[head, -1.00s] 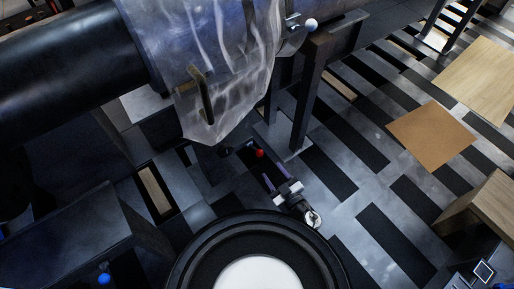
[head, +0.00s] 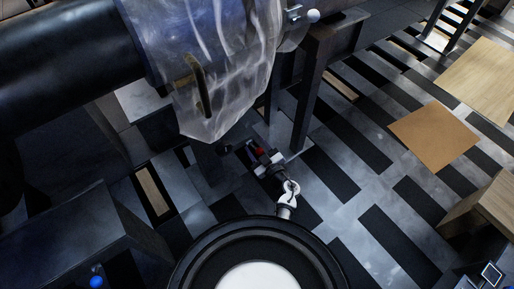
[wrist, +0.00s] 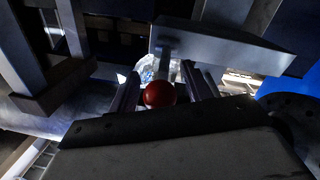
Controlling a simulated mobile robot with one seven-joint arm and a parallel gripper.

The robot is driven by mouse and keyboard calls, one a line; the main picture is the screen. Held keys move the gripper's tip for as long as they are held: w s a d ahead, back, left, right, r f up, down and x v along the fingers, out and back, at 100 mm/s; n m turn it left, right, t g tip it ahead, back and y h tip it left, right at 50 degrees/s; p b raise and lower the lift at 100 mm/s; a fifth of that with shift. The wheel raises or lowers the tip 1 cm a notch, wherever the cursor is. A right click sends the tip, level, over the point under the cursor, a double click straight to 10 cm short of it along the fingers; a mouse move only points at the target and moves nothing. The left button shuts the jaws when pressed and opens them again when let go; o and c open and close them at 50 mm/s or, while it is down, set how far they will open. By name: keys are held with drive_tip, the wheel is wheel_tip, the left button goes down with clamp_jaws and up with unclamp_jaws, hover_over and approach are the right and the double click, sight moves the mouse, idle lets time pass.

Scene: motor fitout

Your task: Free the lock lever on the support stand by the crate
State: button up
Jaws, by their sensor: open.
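The lock lever ends in a red ball knob, which shows in the head view (head: 259,151) below the wrapped pipe. In the wrist view the red knob (wrist: 159,94) is close and central, with its grey rod (wrist: 163,65) running up to a grey metal bar (wrist: 220,47) of the stand. My gripper (head: 254,149) is at the knob in the head view. In the wrist view my gripper (wrist: 163,77) is open, with one finger on each side of the knob and rod. Whether a finger touches the lever I cannot tell.
Clear wrapping (head: 225,70) with a tan handle (head: 201,85) hangs above my gripper. A dark post (head: 308,95) stands right of it. Another lever has a white knob (head: 313,15); a blue knob (head: 96,281) is lower left. A wooden box (head: 492,205) stands right, with free floor between.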

clamp_jaws()
drive_tip(key=r+p, duration=0.1)
drive_tip(key=p, duration=0.2)
drive_tip(key=shift+w, duration=0.1)
drive_tip(key=g+p, duration=0.1)
drive_tip(key=p, duration=0.2)
drive_tip(key=h+p, duration=0.1)
drive_tip(key=p, duration=0.2)
drive_tip(key=shift+w+a+r+g, duration=0.15)
drive_tip(key=shift+a+r+g, duration=0.05)
drive_tip(key=shift+r+g, duration=0.2)
drive_tip(key=shift+w+f+g+p, duration=0.1)
drive_tip(key=shift+g+p, duration=0.2)
drive_tip(key=shift+p, duration=0.55)
drive_tip(key=shift+f, duration=0.2)
unclamp_jaws()
